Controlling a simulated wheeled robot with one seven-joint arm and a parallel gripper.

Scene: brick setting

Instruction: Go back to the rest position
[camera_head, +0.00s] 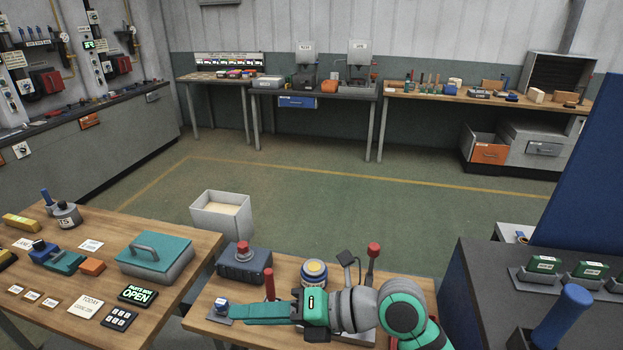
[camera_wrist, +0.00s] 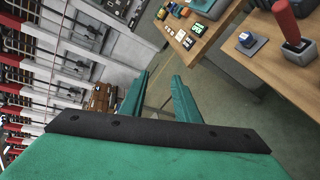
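My green gripper (camera_head: 234,314) reaches out to the left over the small wooden table (camera_head: 196,322) in the head view. In the wrist view its two teal fingers (camera_wrist: 161,76) stand apart with a gap between them and nothing held. In the head view the fingers look close beside a small blue-topped block (camera_head: 221,304); I cannot tell their height above the table. In the wrist view the block (camera_wrist: 248,41) stands off to the right, clear of the fingers. My arm hides part of the tabletop.
A red lever (camera_head: 269,284), a dark box with a red button (camera_head: 243,257), a yellow-topped knob (camera_head: 314,271) and another red-tipped lever (camera_head: 373,255) stand near my arm. A teal-lidded box (camera_head: 155,255) sits on the left table. Open floor (camera_head: 330,215) lies beyond.

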